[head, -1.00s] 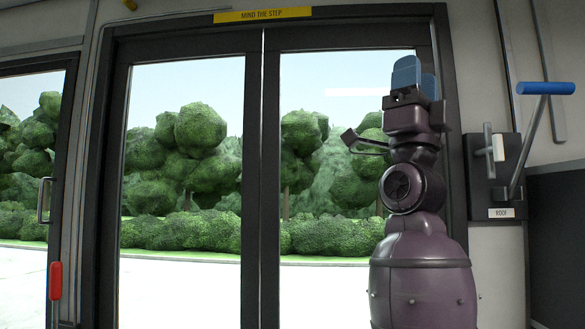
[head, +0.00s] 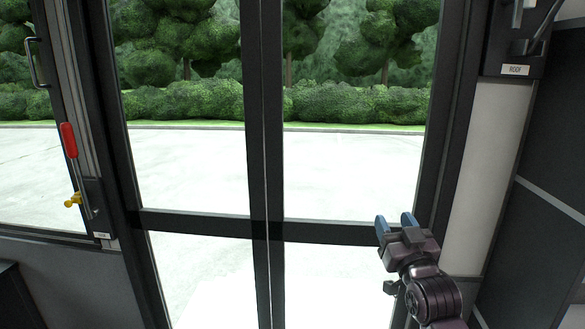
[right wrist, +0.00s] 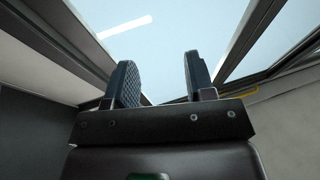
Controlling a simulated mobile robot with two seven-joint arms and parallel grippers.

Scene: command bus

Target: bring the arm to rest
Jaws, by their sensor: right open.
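My right gripper (head: 395,225) is at the lower right in the head view, in front of the right door leaf's lower part. Its two blue fingers point up, stand apart and hold nothing. In the right wrist view the open fingers (right wrist: 160,80) point up toward the glass, with an empty gap between them. My left gripper is not in view.
Glass double doors (head: 262,180) with dark frames are closed ahead. A panel labelled ROOF (head: 515,69) is at the upper right. Dark wall panels (head: 550,200) stand at the right.

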